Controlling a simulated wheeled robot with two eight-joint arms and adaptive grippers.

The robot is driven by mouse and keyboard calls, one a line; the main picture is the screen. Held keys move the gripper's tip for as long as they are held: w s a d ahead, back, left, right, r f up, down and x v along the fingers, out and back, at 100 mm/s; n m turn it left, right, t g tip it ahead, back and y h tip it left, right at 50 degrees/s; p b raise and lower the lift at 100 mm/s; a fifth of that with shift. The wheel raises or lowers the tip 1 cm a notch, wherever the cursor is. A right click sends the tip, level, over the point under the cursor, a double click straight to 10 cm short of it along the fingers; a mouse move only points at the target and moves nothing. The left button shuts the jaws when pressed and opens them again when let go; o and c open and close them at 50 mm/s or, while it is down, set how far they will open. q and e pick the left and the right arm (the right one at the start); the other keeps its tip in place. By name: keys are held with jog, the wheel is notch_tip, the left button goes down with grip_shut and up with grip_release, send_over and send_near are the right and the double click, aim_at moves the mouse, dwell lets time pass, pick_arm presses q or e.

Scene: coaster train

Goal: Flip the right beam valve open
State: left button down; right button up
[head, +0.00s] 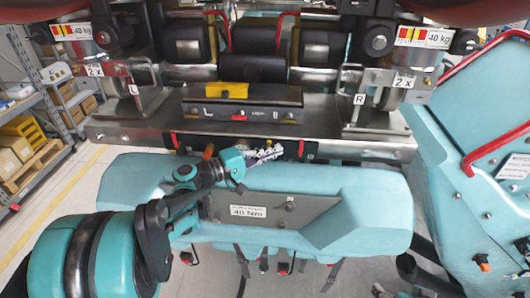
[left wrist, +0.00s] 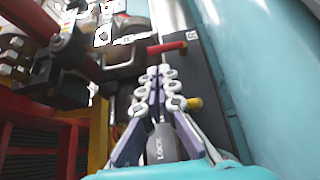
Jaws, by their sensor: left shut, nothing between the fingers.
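My left gripper (head: 278,148) reaches in front of the metal beam (head: 225,130), its fingers pointing right. It is shut and empty. A small red lever (head: 301,148) stands at the beam's lower edge, just right of the fingertips; it seems to be the right beam valve. Another red lever (head: 173,140) is farther left on the beam. In the left wrist view my left gripper's fingertips (left wrist: 165,72) are close below a red handle (left wrist: 167,47), with a small gap apparent. Whether they touch is unclear. My right gripper is not in view.
A teal padded body (head: 360,195) with a grey plate lies below the beam. A yellow block (head: 227,90) sits on the panel above it. A teal seat part (head: 470,170) with a red bar stands at right. Shelves (head: 55,95) are at far left.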

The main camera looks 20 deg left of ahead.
aim_at(301, 146)
pick_arm(q)
jog(key=x, duration=0.5)
jog(key=shift+p, duration=0.4)
jog(key=shift+d+r, duration=0.15)
